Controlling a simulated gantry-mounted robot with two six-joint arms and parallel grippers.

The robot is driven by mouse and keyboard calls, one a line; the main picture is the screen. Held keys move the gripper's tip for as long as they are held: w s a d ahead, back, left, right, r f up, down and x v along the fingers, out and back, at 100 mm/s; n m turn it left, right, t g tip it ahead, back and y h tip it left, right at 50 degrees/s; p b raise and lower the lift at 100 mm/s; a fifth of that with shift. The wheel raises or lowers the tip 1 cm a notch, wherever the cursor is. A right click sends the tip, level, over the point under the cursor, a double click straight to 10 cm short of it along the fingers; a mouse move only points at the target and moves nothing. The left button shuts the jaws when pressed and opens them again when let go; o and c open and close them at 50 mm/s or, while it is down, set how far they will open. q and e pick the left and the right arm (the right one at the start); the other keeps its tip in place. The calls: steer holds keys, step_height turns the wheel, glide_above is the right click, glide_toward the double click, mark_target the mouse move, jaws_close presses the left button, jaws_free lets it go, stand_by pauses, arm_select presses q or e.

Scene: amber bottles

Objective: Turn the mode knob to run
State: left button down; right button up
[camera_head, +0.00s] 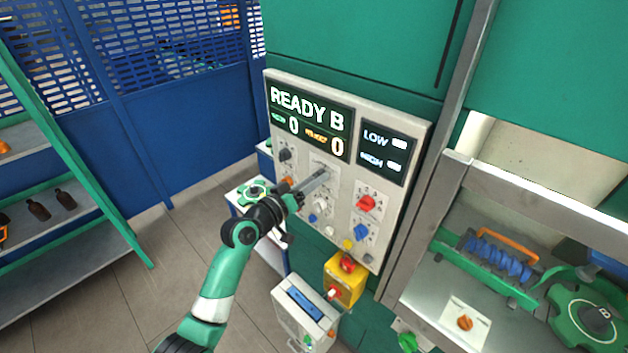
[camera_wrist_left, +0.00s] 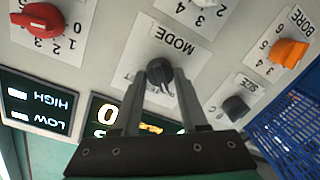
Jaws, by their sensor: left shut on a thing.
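The control panel (camera_head: 352,145) is a pale upright board whose display reads READY B. The mode knob (camera_wrist_left: 159,72) is small and dark, on a white label marked MODE, seen upside down in the left wrist view. My left gripper (camera_head: 324,173) reaches the middle of the panel, and its fingers hide most of this knob in the head view. In the left wrist view my left gripper (camera_wrist_left: 160,80) has one finger on each side of the knob and is shut on it. The fingers and the view hide which mark the knob points to. My right gripper is not in view.
Close by on the panel are a red knob (camera_head: 366,202), a blue knob (camera_head: 362,231), an orange BORE knob (camera_wrist_left: 289,53) and a dark SIZE knob (camera_wrist_left: 236,106). A yellow box (camera_head: 344,281) with a red button sits below. A workbench (camera_head: 420,300) stands at right, shelves at left.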

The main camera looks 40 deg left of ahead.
arm_select(q)
steer(key=shift+c, duration=2.2)
jaws_free()
steer(key=s, duration=1.1)
steer(key=shift+s+d+r+b, duration=0.2)
steer(key=shift+s+r+b, duration=0.1)
